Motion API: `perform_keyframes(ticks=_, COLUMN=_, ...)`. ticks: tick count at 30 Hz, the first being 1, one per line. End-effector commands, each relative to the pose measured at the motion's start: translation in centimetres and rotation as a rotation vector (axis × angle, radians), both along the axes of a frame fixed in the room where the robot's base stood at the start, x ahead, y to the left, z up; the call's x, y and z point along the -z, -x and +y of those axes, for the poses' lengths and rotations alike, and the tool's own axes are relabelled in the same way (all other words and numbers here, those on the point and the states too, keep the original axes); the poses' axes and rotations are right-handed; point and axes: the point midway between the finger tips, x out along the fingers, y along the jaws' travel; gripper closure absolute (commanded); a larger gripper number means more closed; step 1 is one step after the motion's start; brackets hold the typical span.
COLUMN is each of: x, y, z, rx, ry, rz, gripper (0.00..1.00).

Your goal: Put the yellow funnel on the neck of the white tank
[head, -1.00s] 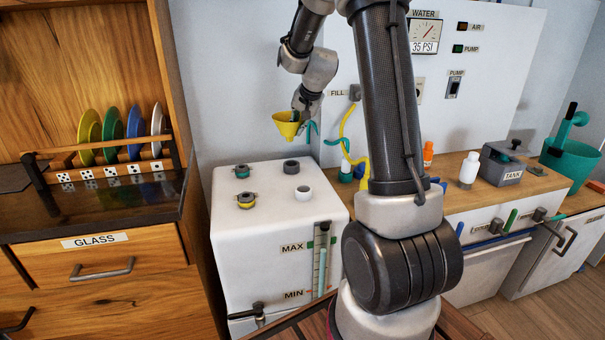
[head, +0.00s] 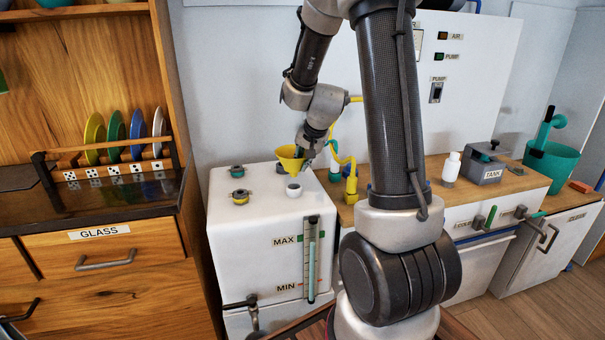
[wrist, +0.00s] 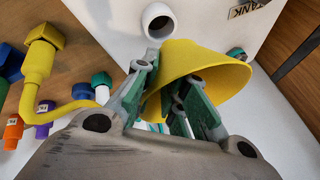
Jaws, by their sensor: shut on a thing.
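The yellow funnel (head: 290,155) is in my gripper (head: 306,150), above the top of the white tank (head: 255,222). In the wrist view the funnel (wrist: 205,72) has its wide mouth towards the lower right, and the gripper fingers (wrist: 172,98) are closed on its wall. The white open neck (head: 294,190) stands on the tank top, just below the funnel in the head view. The neck also shows in the wrist view (wrist: 158,20), beside the funnel and apart from it. The funnel's spout is not clearly seen.
A dark cap is partly hidden behind the funnel. A yellow hose (head: 341,160) and fitting stand close right of the tank. A white bottle (head: 451,168) stands farther right.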

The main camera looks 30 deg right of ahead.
Motion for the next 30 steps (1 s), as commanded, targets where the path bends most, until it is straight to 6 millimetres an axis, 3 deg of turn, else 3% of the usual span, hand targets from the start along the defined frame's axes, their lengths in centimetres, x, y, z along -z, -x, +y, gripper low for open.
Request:
perform_keyframes(ticks=8, x=3.6, y=0.0, z=-0.1, rx=0.002, ry=0.001, rz=0.002, gripper=1.00)
perform_keyframes(ticks=30, x=5.0, y=0.0, z=-0.1, rx=0.001, ry=0.001, rz=0.000, gripper=1.00)
